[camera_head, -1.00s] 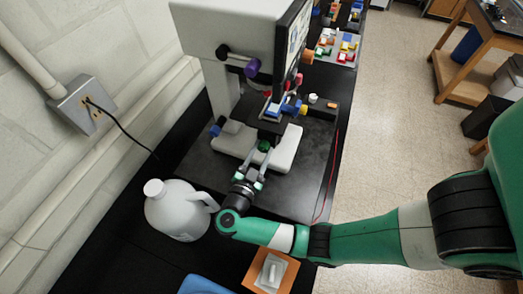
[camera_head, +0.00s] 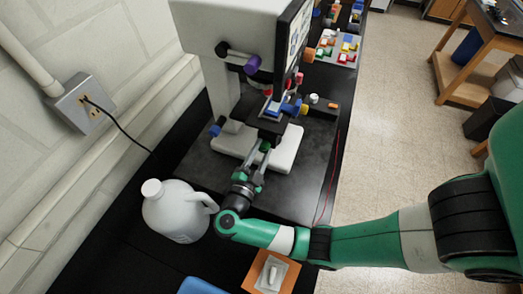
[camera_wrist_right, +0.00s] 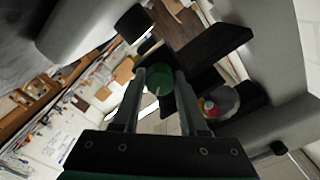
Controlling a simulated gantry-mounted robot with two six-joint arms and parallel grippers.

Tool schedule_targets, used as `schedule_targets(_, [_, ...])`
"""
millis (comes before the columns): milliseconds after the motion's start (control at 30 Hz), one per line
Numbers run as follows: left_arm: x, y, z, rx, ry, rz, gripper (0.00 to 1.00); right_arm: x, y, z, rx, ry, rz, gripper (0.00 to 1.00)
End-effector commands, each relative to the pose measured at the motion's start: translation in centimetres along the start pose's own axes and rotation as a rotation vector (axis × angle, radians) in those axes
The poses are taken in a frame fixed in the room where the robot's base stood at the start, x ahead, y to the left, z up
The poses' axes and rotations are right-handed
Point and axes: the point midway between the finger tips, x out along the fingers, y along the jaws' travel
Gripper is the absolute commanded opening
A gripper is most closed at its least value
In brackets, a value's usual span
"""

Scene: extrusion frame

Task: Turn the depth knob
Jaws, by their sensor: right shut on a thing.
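A green knob (camera_head: 264,146) sits on the front of a white and grey machine (camera_head: 228,32), under its dark stage. In the right wrist view the green knob (camera_wrist_right: 159,80) has a pale line on its face and lies between my two fingers. My right gripper (camera_head: 259,165) reaches toward the machine from the front and is shut on this knob. The fingers (camera_wrist_right: 156,100) partly hide the knob's sides. My left gripper is in neither view.
A white jug (camera_head: 175,212) stands left of my right wrist. An orange block with a switch (camera_head: 270,272) and a blue item (camera_head: 200,286) lie at the front. Purple (camera_head: 252,65), blue (camera_head: 215,130) and yellow (camera_head: 303,109) knobs stick out from the machine.

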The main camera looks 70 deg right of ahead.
Motion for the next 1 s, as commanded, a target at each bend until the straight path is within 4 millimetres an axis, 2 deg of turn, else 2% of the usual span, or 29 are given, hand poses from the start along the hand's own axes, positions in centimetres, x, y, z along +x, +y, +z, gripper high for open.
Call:
schedule_targets(200, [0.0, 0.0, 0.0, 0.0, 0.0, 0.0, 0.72, 0.0, 0.0, 0.0, -0.002, -0.002, 0.001, 0.0])
schedule_targets(233, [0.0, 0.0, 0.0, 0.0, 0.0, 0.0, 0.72, 0.0, 0.0, 0.0, -0.002, -0.002, 0.001, 0.48])
schedule_targets(367, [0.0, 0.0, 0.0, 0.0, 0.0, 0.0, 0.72, 0.0, 0.0, 0.0, -0.002, -0.001, 0.001, 0.71])
schedule_targets(767, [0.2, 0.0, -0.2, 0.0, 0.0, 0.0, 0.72, 0.0, -0.1, -0.1, -0.051, -0.001, 0.0, 0.72])
schedule_targets(867, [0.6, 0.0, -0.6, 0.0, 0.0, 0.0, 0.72, 0.0, -0.1, -0.2, -0.161, -0.001, 0.0, 0.72])
schedule_targets(1000, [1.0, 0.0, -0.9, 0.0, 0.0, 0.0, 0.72, 0.0, -0.1, -0.1, -0.407, -0.001, 0.0, 0.72])
